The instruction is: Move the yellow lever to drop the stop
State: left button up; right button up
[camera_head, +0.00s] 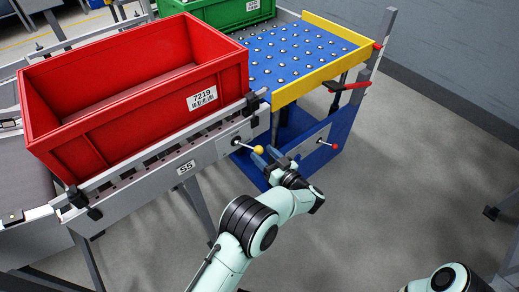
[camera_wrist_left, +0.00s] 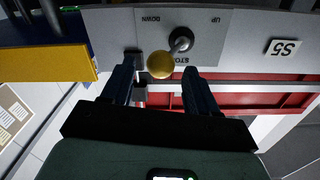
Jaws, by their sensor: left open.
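The yellow lever (camera_head: 258,149) is a short rod with a yellow ball, on a grey plate at the side of the conveyor. In the left wrist view the yellow ball (camera_wrist_left: 160,65) sits beside its black pivot, on a plate marked STOP, UP and DOWN that appears upside down. My left gripper (camera_head: 267,157) is open at the lever. In the left wrist view its two dark fingers (camera_wrist_left: 160,72) are on either side of the ball, with gaps visible; contact cannot be told. My right gripper is out of view.
A red crate (camera_head: 128,125) labelled 7219 stands on the conveyor (camera_head: 150,170). To its right is a blue ball table (camera_head: 290,55) with a yellow rail (camera_head: 325,75). A red-knobbed lever (camera_head: 335,146) lies right of my gripper. A green crate (camera_head: 225,15) stands behind.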

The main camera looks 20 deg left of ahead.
pick_arm(q)
jog(key=p+v, duration=0.1)
jog(key=v, duration=0.9)
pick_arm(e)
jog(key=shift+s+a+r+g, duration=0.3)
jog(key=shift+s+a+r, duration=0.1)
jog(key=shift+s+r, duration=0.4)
